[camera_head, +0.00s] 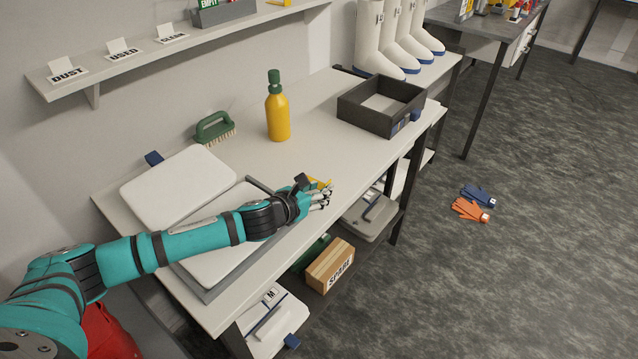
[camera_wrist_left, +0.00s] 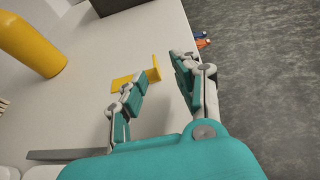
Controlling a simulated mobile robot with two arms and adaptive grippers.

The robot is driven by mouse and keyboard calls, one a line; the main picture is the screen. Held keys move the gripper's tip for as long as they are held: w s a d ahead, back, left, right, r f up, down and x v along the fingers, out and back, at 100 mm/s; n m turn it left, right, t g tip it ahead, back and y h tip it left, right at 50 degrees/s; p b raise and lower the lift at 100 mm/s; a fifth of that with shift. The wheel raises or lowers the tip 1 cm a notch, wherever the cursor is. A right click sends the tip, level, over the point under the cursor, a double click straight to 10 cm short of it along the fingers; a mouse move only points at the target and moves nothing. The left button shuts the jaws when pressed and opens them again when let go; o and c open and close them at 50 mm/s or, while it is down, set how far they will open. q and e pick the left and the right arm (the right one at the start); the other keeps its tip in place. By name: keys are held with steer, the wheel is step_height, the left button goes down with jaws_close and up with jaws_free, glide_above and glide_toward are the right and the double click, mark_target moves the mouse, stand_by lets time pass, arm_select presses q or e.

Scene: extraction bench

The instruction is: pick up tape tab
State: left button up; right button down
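The tape tab (camera_wrist_left: 153,70) is a small yellow piece with a flat part on the bench and a short upright end. In the left wrist view it lies just beyond my left gripper (camera_wrist_left: 157,80), whose left finger covers part of it. The gripper is open, with a clear gap between its fingers, and holds nothing. In the head view the gripper (camera_head: 323,197) is at the bench's front edge, and a little of the yellow tab (camera_head: 316,182) shows behind it. I cannot tell whether a finger touches the tab. My right gripper is not in view.
A yellow bottle (camera_head: 278,112) with a green cap, a green brush (camera_head: 216,129) and a dark open box (camera_head: 350,109) stand on the bench (camera_head: 325,145). A white-lidded case (camera_head: 180,186) lies open at left. Gloves (camera_head: 470,209) lie on the floor.

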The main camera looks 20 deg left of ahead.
mark_target(327, 183)
arm_select(q)
steer(key=x, duration=0.5)
steer(key=shift+w+a+r, duration=0.1)
steer(key=shift+w+a, duration=0.15)
steer(key=shift+a, duration=0.05)
jaws_close()
